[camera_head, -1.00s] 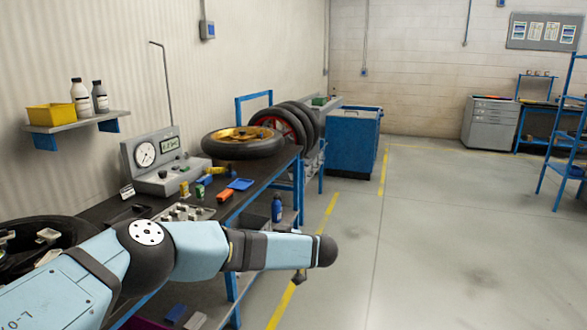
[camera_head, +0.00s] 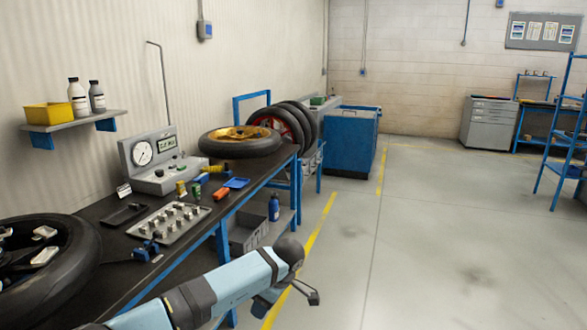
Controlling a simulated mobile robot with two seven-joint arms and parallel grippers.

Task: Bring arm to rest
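My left arm reaches in from the bottom edge, in front of the workbench (camera_head: 185,255), with its dark rounded joint above the floor. My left gripper (camera_head: 309,292) shows only as a small dark part below and right of that joint, over the yellow floor line. Most of it is hidden behind the arm, so I cannot tell whether its fingers are open or shut. I see nothing held in it. My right gripper is out of view.
On the bench are a tyre (camera_head: 75,262), a tray of small parts (camera_head: 169,222), a gauge box (camera_head: 160,163) and a wheel with a gold rim (camera_head: 240,143). A blue cabinet (camera_head: 350,143) stands behind. The floor (camera_head: 450,235) to the right is clear.

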